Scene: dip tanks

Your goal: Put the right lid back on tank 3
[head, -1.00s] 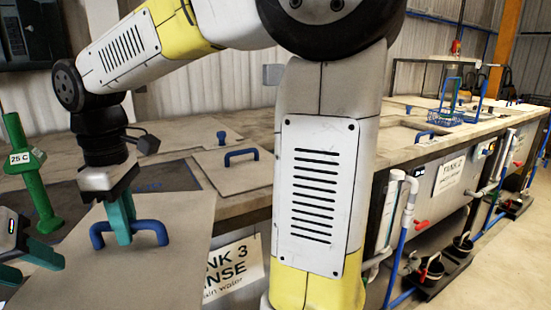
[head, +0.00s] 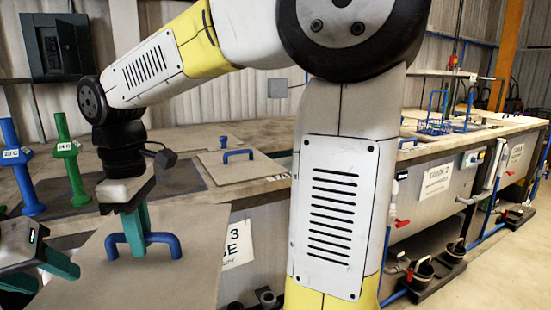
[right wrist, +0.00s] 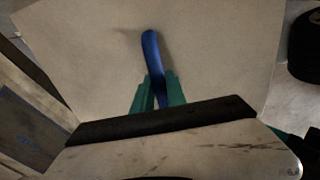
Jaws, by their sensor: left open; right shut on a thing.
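A large flat grey-beige lid (head: 100,275) with a blue bar handle (head: 165,241) hangs in front of the bench. My right gripper (head: 135,232) is shut on this handle; the right wrist view shows its green fingers (right wrist: 158,95) on either side of the blue handle (right wrist: 151,55), with the lid (right wrist: 220,55) behind. My left gripper (head: 48,275) is open and empty at the lower left, near the lid's left edge. The tank 3 sign (head: 238,243) is on the bench front, partly hidden by the lid. A dark rectangular area (head: 85,203) lies in the bench top behind the lid.
Another lid (head: 238,168) with a blue handle lies on the bench. A green post (head: 68,155) and a blue post (head: 22,170) stand at the left. My right arm blocks the middle of the head view. Blue racks (head: 433,118), pipes and black buckets (head: 425,272) are further right.

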